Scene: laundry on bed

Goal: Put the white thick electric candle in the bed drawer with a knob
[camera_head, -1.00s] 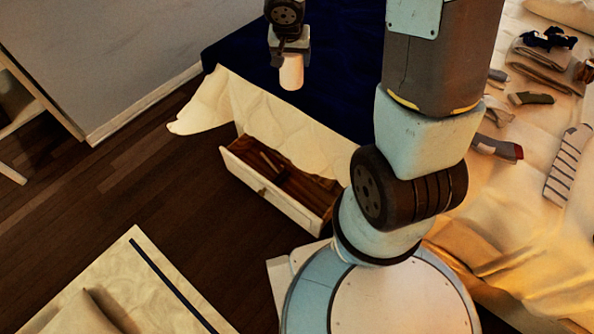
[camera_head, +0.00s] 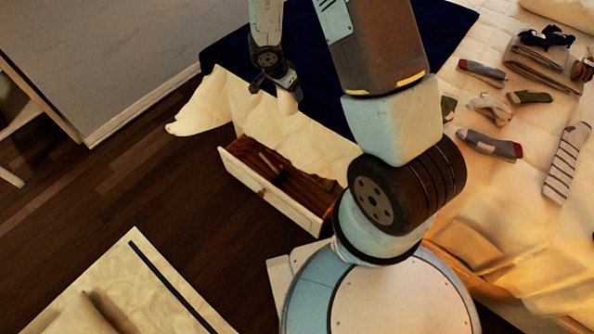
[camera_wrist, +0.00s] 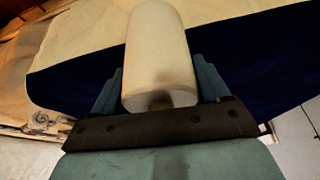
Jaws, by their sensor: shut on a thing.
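The white thick candle (camera_wrist: 157,55) is between the two fingers of my gripper (camera_wrist: 160,85) in the wrist view, and the gripper is shut on it. In the head view my gripper (camera_head: 284,88) is above the bed's near edge, beyond the drawer, with the candle (camera_head: 287,101) partly hidden by it. The bed drawer (camera_head: 270,190) stands pulled open below the bed's side. Its front has a small knob (camera_head: 261,192). Inside the drawer are a brown interior and a small light-coloured thing (camera_head: 271,163).
A dark blue blanket (camera_head: 345,45) and cream bedding cover the bed. Several socks, including a striped one (camera_head: 567,163), and folded clothes (camera_head: 541,68) lie at right. Dark floor (camera_head: 150,180) left of the drawer is clear.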

